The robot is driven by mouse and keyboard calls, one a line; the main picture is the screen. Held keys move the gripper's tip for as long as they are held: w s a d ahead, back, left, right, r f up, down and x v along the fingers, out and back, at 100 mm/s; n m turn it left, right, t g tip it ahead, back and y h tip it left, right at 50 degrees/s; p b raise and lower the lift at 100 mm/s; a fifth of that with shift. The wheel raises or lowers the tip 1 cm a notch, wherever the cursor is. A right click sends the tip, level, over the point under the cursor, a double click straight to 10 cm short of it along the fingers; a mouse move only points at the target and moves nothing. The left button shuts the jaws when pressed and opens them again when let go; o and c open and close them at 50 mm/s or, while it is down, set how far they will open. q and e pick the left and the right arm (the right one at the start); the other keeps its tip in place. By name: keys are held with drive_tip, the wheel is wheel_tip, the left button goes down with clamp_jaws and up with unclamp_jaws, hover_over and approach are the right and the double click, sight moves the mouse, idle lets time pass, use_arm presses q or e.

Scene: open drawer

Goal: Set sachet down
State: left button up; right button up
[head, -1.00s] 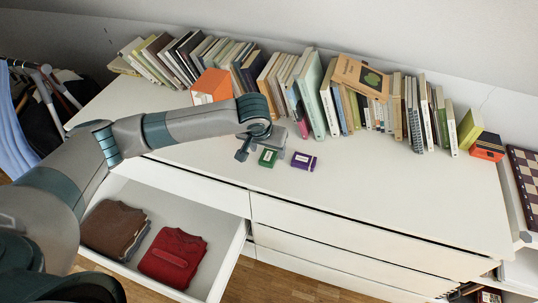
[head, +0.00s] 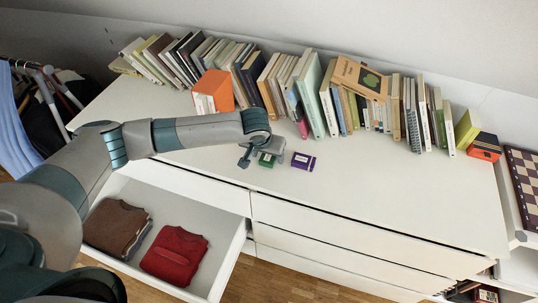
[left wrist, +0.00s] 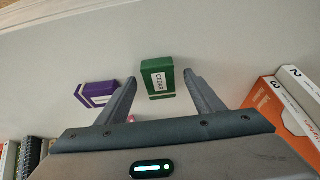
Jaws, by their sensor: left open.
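The green sachet (head: 266,160), with a white label reading CEDAR, lies on the white dresser top (head: 380,190). In the left wrist view the green sachet (left wrist: 157,78) sits between and slightly beyond my left fingertips, with a gap on each side. My left gripper (head: 261,158) is open and holds nothing. The purple sachet (head: 303,161) lies on the dresser top just right of the green one. It also shows in the left wrist view (left wrist: 97,94), left of the left finger. My right gripper is not in view.
An open drawer (head: 231,262) below holds a brown sweater (head: 117,227) and a red sweater (head: 175,254). The dresser top is clear to the right of the sachets.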

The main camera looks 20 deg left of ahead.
sight(268, 157)
use_arm(q)
drive_tip(key=shift+f, duration=0.15)
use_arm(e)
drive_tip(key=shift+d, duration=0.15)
use_arm(q)
drive_tip(key=c, duration=1.2)
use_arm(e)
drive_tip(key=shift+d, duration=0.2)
